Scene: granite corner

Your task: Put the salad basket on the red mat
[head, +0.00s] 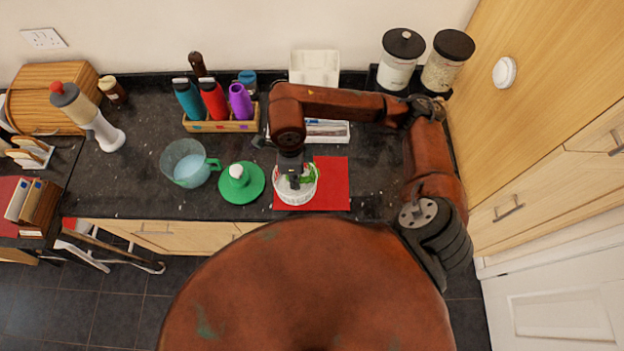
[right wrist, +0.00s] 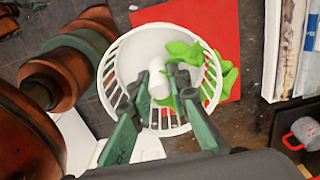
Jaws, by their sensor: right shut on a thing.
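The salad basket (head: 299,198) is white and slatted, with green leaves in it. In the right wrist view the basket (right wrist: 135,45) shows a white post in its middle. My right gripper (head: 292,180) is over the basket; in the right wrist view its fingers (right wrist: 161,78) are closed around that post. The red mat (head: 334,186) lies flat on the dark worktop; it also shows in the right wrist view (right wrist: 225,35). The basket overlaps the mat's left part; I cannot tell whether it touches the mat. My left gripper is not in view.
A green lid-like disc with a white knob (head: 240,183) and a jug (head: 190,165) stand left of the mat. A bottle rack (head: 222,126) and a white tray (head: 328,132) are behind. Two jars (head: 400,62) stand at the back right. The worktop's front edge is close.

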